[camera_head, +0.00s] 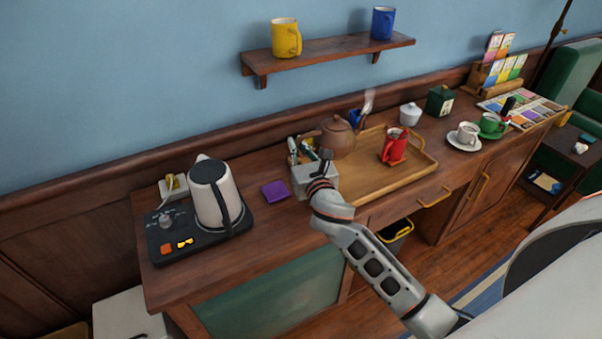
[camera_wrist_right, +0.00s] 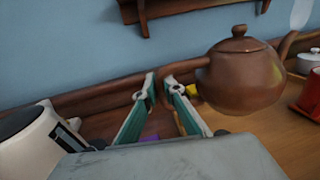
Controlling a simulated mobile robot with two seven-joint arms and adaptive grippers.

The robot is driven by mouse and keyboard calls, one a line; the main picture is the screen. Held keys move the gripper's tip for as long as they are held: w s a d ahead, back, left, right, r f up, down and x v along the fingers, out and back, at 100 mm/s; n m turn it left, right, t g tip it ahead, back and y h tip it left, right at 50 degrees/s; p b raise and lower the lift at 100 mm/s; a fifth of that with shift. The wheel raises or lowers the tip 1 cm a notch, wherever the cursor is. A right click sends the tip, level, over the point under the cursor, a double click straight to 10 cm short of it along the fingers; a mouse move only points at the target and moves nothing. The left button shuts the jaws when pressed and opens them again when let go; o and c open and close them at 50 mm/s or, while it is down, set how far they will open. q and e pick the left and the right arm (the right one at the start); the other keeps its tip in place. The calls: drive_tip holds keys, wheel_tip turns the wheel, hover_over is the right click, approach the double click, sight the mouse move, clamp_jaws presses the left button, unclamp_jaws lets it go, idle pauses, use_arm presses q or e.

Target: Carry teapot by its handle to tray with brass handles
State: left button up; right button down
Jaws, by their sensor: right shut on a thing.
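The brown teapot (camera_head: 340,138) is at the back left of the wooden tray (camera_head: 375,188), with its handle toward my right gripper (camera_head: 302,148). The right wrist view shows the round body and lid of the teapot (camera_wrist_right: 242,78) upright. There the green-sided fingers of my right gripper (camera_wrist_right: 162,86) are shut on the teapot's handle. I cannot tell whether the teapot's base touches the tray or hangs just above it. My left gripper is not in view.
A red mug (camera_head: 394,147) stands on the tray. A kettle (camera_head: 215,193) on a black base and a purple square (camera_head: 275,191) are left of my right arm. A white sugar bowl (camera_head: 410,114), a white cup (camera_head: 467,133) and a green cup (camera_head: 491,125) are to the right.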

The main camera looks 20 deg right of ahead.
wheel_tip(320, 180, down, 9)
drive_tip(key=b, duration=0.3)
drive_tip(key=shift+f+b, duration=0.35)
drive_tip(key=shift+f, duration=0.2)
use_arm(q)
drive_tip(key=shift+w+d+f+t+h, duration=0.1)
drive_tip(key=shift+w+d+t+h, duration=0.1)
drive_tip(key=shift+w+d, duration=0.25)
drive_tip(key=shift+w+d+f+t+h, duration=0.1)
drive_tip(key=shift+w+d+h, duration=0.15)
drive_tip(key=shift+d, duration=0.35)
use_arm(e)
drive_tip(key=shift+r, duration=0.1)
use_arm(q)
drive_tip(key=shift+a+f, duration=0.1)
use_arm(e)
drive_tip(key=c, duration=2.5)
unclamp_jaws()
drive_tip(key=shift+f, duration=0.3)
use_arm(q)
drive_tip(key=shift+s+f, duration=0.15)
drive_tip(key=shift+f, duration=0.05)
use_arm(e)
drive_tip(key=shift+o, duration=0.4)
